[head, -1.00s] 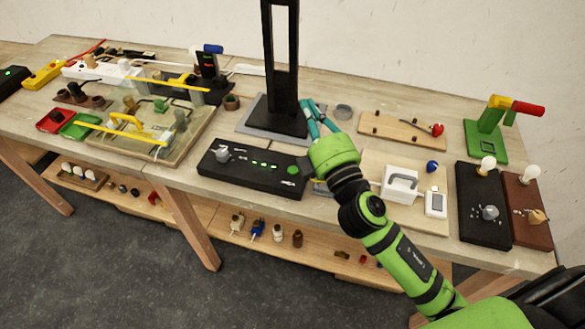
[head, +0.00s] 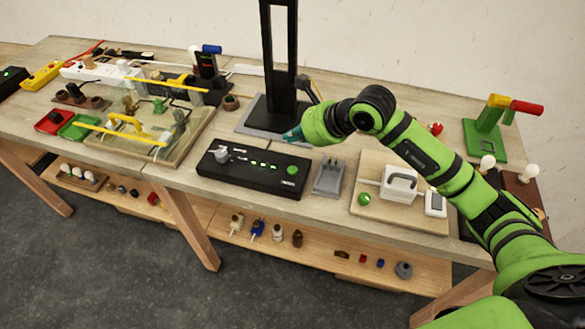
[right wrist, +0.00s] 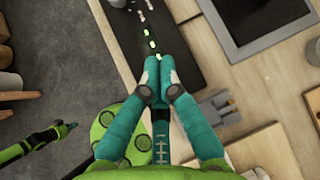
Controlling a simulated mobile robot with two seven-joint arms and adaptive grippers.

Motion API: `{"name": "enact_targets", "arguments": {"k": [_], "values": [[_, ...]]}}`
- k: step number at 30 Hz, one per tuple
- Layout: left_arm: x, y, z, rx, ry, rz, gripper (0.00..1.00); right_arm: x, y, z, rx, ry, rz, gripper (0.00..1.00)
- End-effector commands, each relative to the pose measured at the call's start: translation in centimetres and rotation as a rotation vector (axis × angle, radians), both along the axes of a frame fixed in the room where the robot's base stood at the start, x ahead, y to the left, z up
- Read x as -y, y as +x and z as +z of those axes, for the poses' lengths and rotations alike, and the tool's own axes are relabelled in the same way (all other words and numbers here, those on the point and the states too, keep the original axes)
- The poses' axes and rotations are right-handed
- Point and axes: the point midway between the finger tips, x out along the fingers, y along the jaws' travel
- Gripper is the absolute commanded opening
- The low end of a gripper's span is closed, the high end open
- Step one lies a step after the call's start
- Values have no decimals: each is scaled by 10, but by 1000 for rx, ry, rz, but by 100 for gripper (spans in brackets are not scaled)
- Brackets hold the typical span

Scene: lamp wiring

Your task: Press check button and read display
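The black test box (head: 222,174) lies on the bench. A round green button (head: 292,170) is near its right end, a row of small lit green windows (head: 262,165) is in its middle, and a grey knob is at its left. The windows are too small to read. My right gripper (head: 291,135) is above and behind the box's right part. In the right wrist view, its teal fingers (right wrist: 158,66) are together with nothing visible between them, and the box (right wrist: 173,45) lies beneath. They hide the button there. My left gripper (right wrist: 70,127) appears small at the left, over the floor.
A grey tray with prongs (head: 329,178) stands right of the box. A board with a white case (head: 399,185) and a green ball (head: 364,199) lies farther right. A black stand (head: 278,112) rises behind the box. The front bench edge is clear.

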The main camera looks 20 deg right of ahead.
Motion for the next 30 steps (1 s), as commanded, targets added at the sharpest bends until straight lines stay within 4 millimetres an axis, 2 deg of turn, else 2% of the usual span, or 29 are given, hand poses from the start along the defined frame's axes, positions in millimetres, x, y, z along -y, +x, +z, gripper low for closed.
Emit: {"name": "enact_targets", "arguments": {"k": [3, 17, 23, 30], "values": [[0, 0, 0, 0, 0, 0, 0, 5, 1, -1, -2, -25, -6, 0], [0, 1, -3, 1, 1, 0, 0, 4, 1, -7, -3, -21, -6, 0], [0, 1, -13, 1, 1, 0, 0, 5, 1, -26, -4, -21, -7, 0], [0, 1, -31, 2, 1, 0, 0, 4, 1, -61, -5, -19, -6, 0]]}}
